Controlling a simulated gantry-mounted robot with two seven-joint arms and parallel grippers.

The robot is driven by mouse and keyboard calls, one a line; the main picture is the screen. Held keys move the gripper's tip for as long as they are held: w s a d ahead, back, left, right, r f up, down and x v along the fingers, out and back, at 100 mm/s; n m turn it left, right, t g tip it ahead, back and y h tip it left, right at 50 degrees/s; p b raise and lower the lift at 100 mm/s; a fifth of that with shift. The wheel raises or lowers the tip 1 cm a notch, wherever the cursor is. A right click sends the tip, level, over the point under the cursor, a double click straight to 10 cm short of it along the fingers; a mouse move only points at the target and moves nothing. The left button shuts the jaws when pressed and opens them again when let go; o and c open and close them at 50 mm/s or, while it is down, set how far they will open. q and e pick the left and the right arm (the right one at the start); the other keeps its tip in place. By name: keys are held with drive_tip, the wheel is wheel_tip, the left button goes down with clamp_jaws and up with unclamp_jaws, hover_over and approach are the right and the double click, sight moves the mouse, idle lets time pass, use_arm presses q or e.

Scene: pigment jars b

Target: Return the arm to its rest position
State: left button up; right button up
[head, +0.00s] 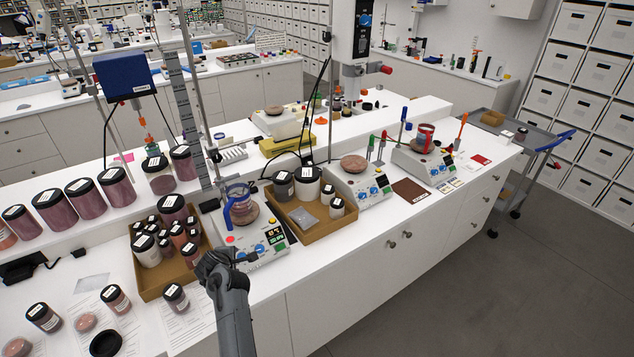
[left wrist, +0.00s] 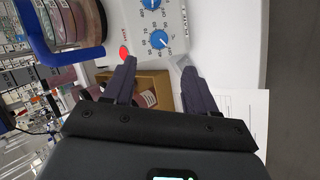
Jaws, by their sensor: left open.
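My left gripper (head: 228,262) is at the front edge of the bench, beside the front hotplate (head: 262,256). Its arm comes up from the bottom of the head view. In the left wrist view, the two dark fingers of the left gripper (left wrist: 159,68) stand apart with nothing held between them. Beyond them show the hotplate's dials and red spot (left wrist: 158,38), and part of a cardboard tray (left wrist: 153,79). A glass vessel with a blue handle (head: 241,208) stands on the hotplate; the handle also shows in the left wrist view (left wrist: 35,35). My right gripper is not in view.
A cardboard tray of dark-lidded jars (head: 150,289) lies left of the gripper, with a loose jar (head: 175,297) in front. Another tray (head: 318,227) and a second hotplate (head: 362,191) stand to the right. A metal rod stand (head: 193,100) rises behind. The floor (head: 440,290) at front right is clear.

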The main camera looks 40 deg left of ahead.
use_arm(q)
drive_tip(key=s+a+r+m+g+y+p, duration=0.15)
drive_tip(key=s+m+p, duration=0.35)
drive_tip(key=s, duration=0.7)
drive_tip(key=s+d+r+m+h+p, duration=0.2)
drive_tip(key=d+m, duration=0.5)
drive_tip(key=d, duration=0.6)
drive_tip(key=s+d+r+m+g+h+p, duration=0.1)
drive_tip(key=s+d+r+m, duration=0.3)
drive_tip(key=d+m, duration=0.4)
drive_tip(key=s+d+r+m+h+p, duration=0.2)
drive_tip(key=d+m, duration=0.6)
drive_tip(key=d, duration=0.9)
wheel_tip(320, 180, up, 3)
drive_tip(key=shift+s+d+f+h+p, duration=0.15)
drive_tip(key=shift+s+d+h+p, duration=0.25)
drive_tip(key=shift+h, duration=0.65)
